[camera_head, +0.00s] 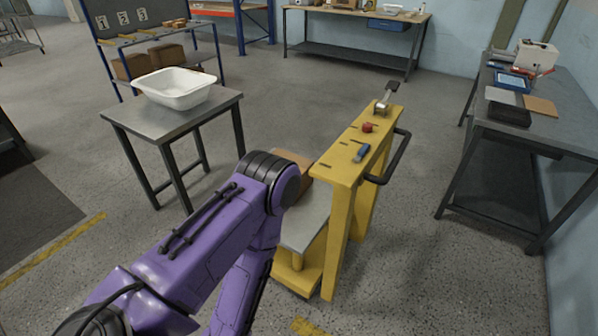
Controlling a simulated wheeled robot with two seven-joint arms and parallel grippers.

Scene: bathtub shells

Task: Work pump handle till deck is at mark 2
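A yellow lift cart (345,165) stands in the middle. A silver lever with a black grip (386,98), possibly the pump handle, sits at the far end of its top. A red knob (367,127) and a blue lever (361,152) are nearer, beside short dark marks. The grey deck (305,222) is low on the cart's left side, partly hidden by my purple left arm. A brown box (300,163) shows behind the arm, apparently on the deck. I cannot read any numbered deck mark on the cart. Neither gripper is visible; my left arm's lower links hide or lead out of view.
A white tub shell (175,88) rests on a grey table (158,122) at left. A rack with 1, 2, 3 signs (123,18) stands behind. A workbench (500,125) is at right. A black push handle (397,160) juts from the cart. Floor right of the cart is clear.

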